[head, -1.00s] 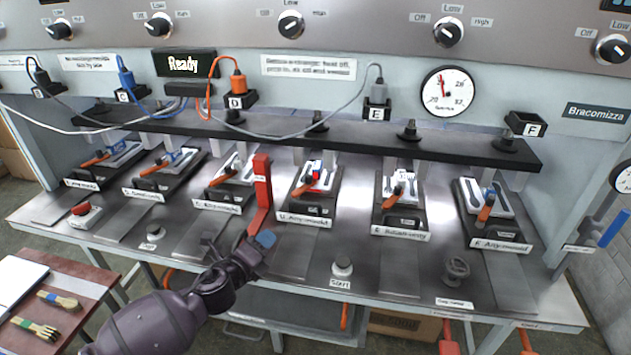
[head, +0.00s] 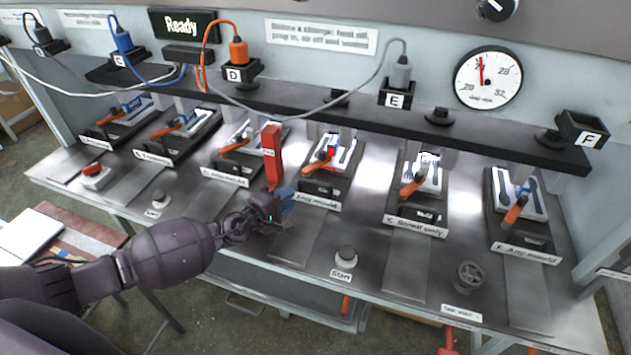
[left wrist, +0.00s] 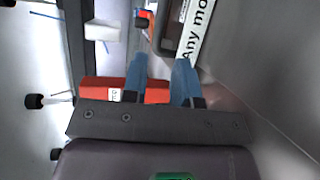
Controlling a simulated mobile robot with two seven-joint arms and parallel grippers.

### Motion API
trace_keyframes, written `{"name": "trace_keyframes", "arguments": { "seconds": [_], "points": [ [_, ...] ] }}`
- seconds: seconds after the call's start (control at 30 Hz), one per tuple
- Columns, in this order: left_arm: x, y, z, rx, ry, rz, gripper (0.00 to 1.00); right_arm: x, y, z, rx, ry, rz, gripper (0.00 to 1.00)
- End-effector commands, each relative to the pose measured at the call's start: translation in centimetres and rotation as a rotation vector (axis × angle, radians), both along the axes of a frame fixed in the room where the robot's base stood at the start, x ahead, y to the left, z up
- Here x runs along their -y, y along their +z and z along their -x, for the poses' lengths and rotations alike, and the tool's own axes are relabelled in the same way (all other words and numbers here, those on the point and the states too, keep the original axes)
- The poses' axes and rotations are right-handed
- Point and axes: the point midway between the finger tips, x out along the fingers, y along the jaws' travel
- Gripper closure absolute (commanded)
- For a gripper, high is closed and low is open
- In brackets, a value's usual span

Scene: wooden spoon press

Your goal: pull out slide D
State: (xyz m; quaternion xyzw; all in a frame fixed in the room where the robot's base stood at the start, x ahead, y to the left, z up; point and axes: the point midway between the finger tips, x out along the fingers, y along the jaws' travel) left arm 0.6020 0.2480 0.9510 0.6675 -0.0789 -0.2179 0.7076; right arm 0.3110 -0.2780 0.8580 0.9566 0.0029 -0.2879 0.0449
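The station that I take as slide D (head: 330,160) is the fourth from the left in the head view. It is a dark carriage with a mould, an orange handle (head: 318,161) and a white front label (head: 317,202) whose letter is unclear. My left gripper (head: 288,198) has blue fingers and is near the left end of that label. In the left wrist view, the gripper (left wrist: 162,85) has its two fingers apart, with part of a label reading "Any mo" (left wrist: 196,30) just beyond. Whether they touch the slide cannot be told. My right gripper is not in view.
A red upright bar (head: 271,155) stands left of the slide, close to my left gripper; a red piece (left wrist: 100,90) crosses behind the fingers in the wrist view. A Start button (head: 346,256) and a small handwheel (head: 470,274) sit on the front bench. Bare metal strips lie before the slides.

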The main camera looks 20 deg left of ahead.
Motion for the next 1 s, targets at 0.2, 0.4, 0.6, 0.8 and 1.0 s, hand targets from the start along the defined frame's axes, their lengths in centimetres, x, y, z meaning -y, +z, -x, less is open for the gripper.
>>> {"name": "trace_keyframes", "arguments": {
  "seconds": [0.2, 0.4, 0.6, 0.8, 1.0],
  "points": [
    [0.5, -0.2, -1.0, 0.014, -0.005, -0.023, 0.73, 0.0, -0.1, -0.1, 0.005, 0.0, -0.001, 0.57],
    [1.8, -0.8, -3.8, 0.014, -0.004, -0.021, 0.73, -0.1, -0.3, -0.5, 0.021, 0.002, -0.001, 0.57],
    [3.2, -1.5, -6.8, 0.012, -0.004, -0.019, 0.73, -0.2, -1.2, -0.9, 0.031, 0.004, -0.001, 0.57],
    [4.1, -1.9, -8.9, 0.011, -0.003, -0.019, 0.73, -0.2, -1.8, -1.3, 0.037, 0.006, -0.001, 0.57],
    [4.5, -2.0, -9.6, 0.009, -0.004, -0.02, 0.73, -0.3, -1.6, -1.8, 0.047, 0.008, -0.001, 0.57]
  ]
}}
